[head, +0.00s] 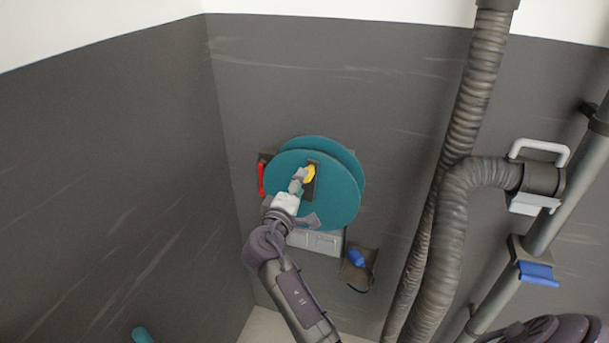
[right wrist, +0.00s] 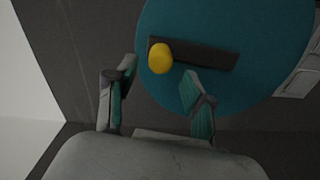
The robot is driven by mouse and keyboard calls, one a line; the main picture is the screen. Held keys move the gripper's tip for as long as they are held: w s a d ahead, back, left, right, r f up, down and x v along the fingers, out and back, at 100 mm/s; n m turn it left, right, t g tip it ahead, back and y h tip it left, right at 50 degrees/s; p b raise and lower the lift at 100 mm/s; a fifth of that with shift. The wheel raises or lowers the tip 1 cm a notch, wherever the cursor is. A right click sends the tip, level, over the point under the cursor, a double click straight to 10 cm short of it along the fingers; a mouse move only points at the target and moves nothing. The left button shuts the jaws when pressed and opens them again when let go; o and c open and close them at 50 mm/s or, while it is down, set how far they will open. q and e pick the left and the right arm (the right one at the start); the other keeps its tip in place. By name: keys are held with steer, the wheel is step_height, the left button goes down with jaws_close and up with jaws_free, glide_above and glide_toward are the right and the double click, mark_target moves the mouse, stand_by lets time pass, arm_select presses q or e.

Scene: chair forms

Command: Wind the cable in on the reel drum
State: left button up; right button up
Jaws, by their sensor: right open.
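The teal reel drum (head: 335,205) is mounted on the dark wall, with two round discs one behind the other. A dark crank bar (right wrist: 210,55) lies across its front face, with a yellow knob (right wrist: 160,58) at one end. The knob also shows in the head view (head: 310,174). My right gripper (right wrist: 158,82) is open, its two fingers apart and empty. In the wrist view the knob appears just beyond the gap between the fingertips; I cannot tell whether they touch it. I make out no cable clearly. My left gripper is not in view.
A red lever (head: 261,179) is left of the drum. A grey box (head: 318,241) is below it, and a dark holder with a blue piece (head: 356,258) is at lower right. Thick ribbed hoses (head: 450,215) and pipes fill the right side. The left wall (head: 110,180) is bare.

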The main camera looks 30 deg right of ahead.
steer(key=v, duration=0.6)
steer(key=shift+s+a, duration=0.1)
steer(key=a+f+n+y, duration=0.2)
steer(key=f+y, duration=0.1)
steer(key=f, duration=0.6)
steer(key=a+f+n+y, duration=0.1)
steer(key=a+f+y, duration=0.1)
steer(key=f, duration=0.8)
steer(key=s+a+f+g+y, duration=0.25)
steer(key=s+f, duration=0.35)
steer(key=f, duration=0.5)
steer(key=s+a+f+g+y, duration=0.1)
steer(key=s+f+g+y, duration=0.3)
steer(key=f, duration=0.7)
steer(key=s+f+m, duration=0.2)
steer(key=s+f, duration=1)
steer(key=s, duration=0.4)
steer(key=s+d+f+m+g+y, duration=0.1)
steer(key=s+f, duration=0.3)
steer(key=s, duration=0.7)
steer(key=s+d+f+m+g+y, duration=0.1)
steer(key=s+d+f+m+g, duration=0.1)
steer(key=s, duration=1)
step_height(320, 180, down, 2)
steer(key=shift+s+f+m+g, duration=0.1)
steer(key=shift+s+m+g, duration=0.1)
steer(key=shift+m+g, duration=0.5)
